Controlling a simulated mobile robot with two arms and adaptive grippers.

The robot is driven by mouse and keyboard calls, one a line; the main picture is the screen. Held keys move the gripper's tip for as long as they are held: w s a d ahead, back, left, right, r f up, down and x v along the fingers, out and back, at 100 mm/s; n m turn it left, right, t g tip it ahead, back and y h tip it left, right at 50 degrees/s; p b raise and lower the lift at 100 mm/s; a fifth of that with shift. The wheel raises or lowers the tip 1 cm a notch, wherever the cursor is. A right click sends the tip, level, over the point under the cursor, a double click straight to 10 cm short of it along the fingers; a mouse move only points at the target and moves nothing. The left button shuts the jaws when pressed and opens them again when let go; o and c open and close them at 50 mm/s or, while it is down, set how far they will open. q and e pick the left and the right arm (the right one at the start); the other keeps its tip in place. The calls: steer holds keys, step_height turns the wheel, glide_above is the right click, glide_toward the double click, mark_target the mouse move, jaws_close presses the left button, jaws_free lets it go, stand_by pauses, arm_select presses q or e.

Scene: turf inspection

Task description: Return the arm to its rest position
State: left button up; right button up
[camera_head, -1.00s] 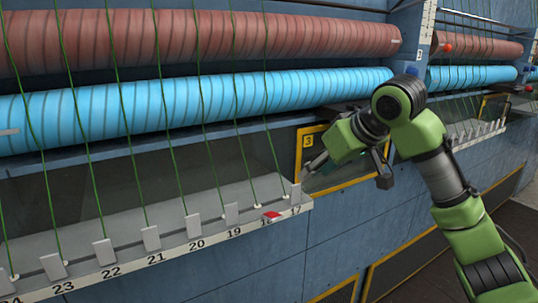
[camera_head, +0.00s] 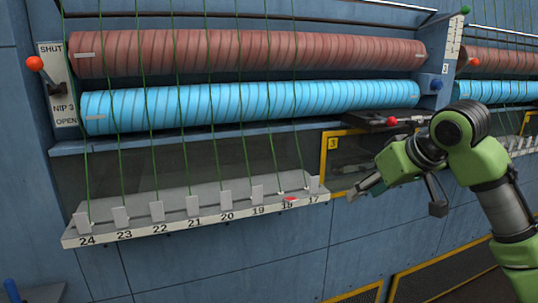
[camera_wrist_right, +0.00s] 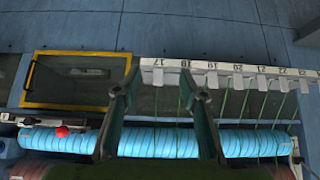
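My right arm comes in from the right in the head view. Its gripper (camera_head: 361,190) is in front of the machine, just right of the ledge end marked 17. In the right wrist view the two fingers of the gripper (camera_wrist_right: 160,70) stand apart with nothing between them, so it is open and empty. My left arm and gripper are not in view.
A numbered ledge (camera_head: 185,226) with white tabs and a red mark near 18 juts out left of the gripper. Above are a blue roller (camera_head: 250,103), a red roller (camera_head: 250,52) and green yarns. A yellow-framed window (camera_head: 324,165) and red-knobbed lever (camera_head: 392,121) are close by.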

steer(key=w+f+m+b, duration=0.15)
steer(key=w+f, duration=0.45)
steer(key=f, duration=0.6)
step_height(320, 180, down, 32)
steer(key=d+r+m+g+b, duration=0.1)
steer(key=d+m+b, duration=0.1)
steer(key=b, duration=0.2)
steer(key=s+d+f+g+h+b, duration=0.1)
steer(key=s+f, duration=0.2)
steer(key=f, duration=0.6)
steer(key=s+d+f+h+b, duration=0.1)
steer(key=s+f, duration=0.2)
steer(key=f, duration=0.6)
steer(key=s+f+g+b, duration=0.2)
steer(key=s+f+b, duration=0.1)
steer(key=s+f, duration=2)
steer(key=s+f+g+b, duration=0.1)
steer(key=s+f, duration=0.4)
steer(key=s, duration=0.5)
steer(key=s+a+f+n+g+b, duration=0.1)
steer(key=s+f, duration=0.4)
steer(key=s, duration=0.6)
steer(key=s+a+f+n+b, duration=0.1)
steer(key=s+f, duration=0.4)
steer(key=s, duration=0.6)
steer(key=shift+s+a+f+g+h, duration=0.2)
steer(key=shift+f+g+h, duration=0.15)
steer(key=shift+g+h, duration=0.05)
